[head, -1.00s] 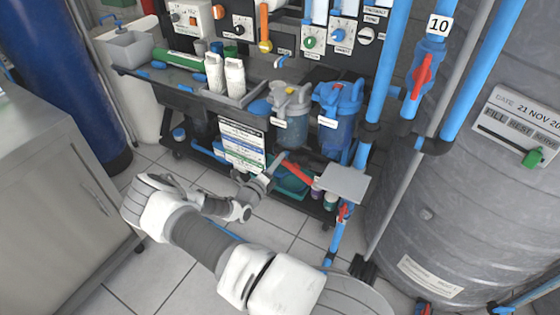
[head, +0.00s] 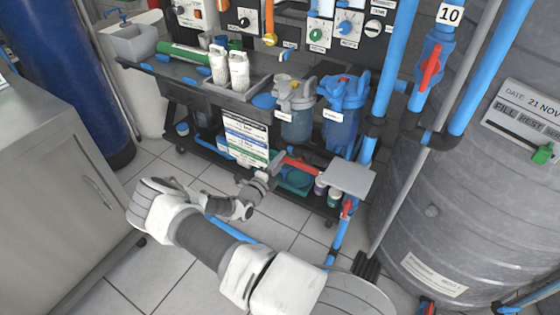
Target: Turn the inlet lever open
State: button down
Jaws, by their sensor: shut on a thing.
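A long red lever (head: 302,164) sits low on the rack, below the filter housings, and I take it as the inlet lever. It points toward the left and lies close to level in the picture. My gripper (head: 274,166) is at the lever's left end and is shut on it. The fingertips are small here, and the exact contact is hard to see. The lever's right end runs toward a grey plate (head: 348,179), and its pivot is not clear.
A clear filter housing (head: 295,110) and a blue one (head: 342,115) hang just above. A printed sheet (head: 246,138) hangs left of the lever. Another red valve handle (head: 348,206) sits below the plate. A grey tank (head: 440,215) stands right; a steel cabinet (head: 75,190) stands left.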

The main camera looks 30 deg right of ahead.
jog(key=shift+s+f, duration=0.15)
jog(key=c, duration=0.6)
grip_release()
jog(key=p+v, duration=0.3)
jog(key=v, duration=1.4)
jog(key=shift+s+a, duration=0.1)
jog(key=shift+a, duration=0.05)
